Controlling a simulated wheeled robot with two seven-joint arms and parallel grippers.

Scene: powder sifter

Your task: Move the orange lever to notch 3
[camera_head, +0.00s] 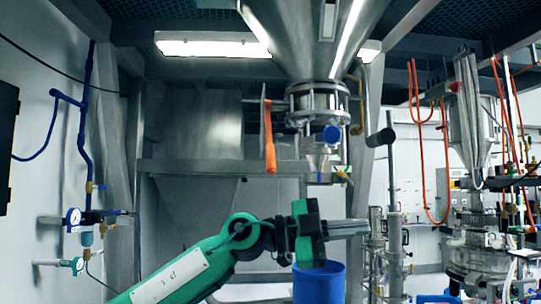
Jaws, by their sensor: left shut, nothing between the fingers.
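The orange lever (268,140) hangs nearly upright to the left of the steel hopper's outlet valve (318,103). Its upper end meets a thin grey plate (263,92). Notch marks are too small to make out. My left gripper (362,228) is shut and empty, with its fingers pointing right. My right gripper is not in view.
A blue drum (320,284) stands below the hopper (312,35). A horizontal steel beam (215,166) runs behind the lever. A dark-handled post (391,180) and glass equipment (480,245) with orange hoses stand at the right. Gauges (73,217) are on the left wall.

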